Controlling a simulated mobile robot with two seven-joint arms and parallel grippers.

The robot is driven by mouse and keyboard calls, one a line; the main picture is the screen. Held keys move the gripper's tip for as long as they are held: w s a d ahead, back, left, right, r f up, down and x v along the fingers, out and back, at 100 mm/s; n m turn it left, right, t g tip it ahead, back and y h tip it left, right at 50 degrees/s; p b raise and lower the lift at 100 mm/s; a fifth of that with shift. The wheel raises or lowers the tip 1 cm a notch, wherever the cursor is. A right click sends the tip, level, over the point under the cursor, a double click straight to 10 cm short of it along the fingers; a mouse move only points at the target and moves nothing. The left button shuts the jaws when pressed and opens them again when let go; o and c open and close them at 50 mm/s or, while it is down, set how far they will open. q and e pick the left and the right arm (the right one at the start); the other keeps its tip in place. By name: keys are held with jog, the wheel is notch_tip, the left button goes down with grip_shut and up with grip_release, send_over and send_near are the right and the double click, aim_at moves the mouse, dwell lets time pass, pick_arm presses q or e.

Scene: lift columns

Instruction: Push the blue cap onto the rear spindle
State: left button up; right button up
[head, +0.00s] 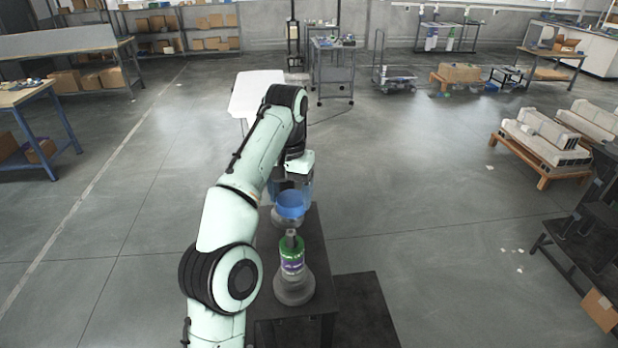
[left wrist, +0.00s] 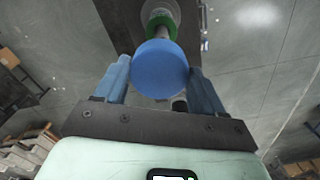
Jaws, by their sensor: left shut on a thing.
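My left gripper (head: 291,190) is over the dark stand. In the left wrist view its two blue fingers (left wrist: 160,85) are shut on the sides of the blue cap (left wrist: 160,68). In the head view the blue cap (head: 290,205) is above a grey round base (head: 283,220) at the rear of the stand. The rear spindle itself is hidden, so I cannot tell whether the cap touches it. A front spindle (head: 291,240) carries a green ring (head: 291,249) and a purple-and-white ring (head: 292,265) over a grey base (head: 294,288).
The dark stand top (head: 322,255) has bare room to the right of the bases. A white table (head: 257,92) stands behind the arm. Wide floor (head: 420,200) is clear to the right. Low benches with grey parts (head: 545,140) are further right.

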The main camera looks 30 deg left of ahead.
pick_arm(q)
jog(key=shift+s+f, duration=0.3)
jog(key=shift+s, duration=0.05)
jog(key=shift+s+f, duration=0.15)
jog(key=shift+f, duration=0.2)
jog(key=f, duration=0.3)
jog(key=shift+w+f, duration=0.2)
jog(key=shift+f, duration=0.05)
jog(key=shift+f+b, duration=0.3)
jog(key=shift+s+f, duration=0.1)
jog(key=shift+s, duration=0.05)
pick_arm(e)
jog(key=shift+s+f, duration=0.4)
jog(key=shift+s, duration=0.35)
pick_arm(q)
jog(key=shift+w, duration=0.2)
pick_arm(e)
jog(key=shift+w, duration=0.1)
pick_arm(q)
jog(key=shift+s, duration=0.3)
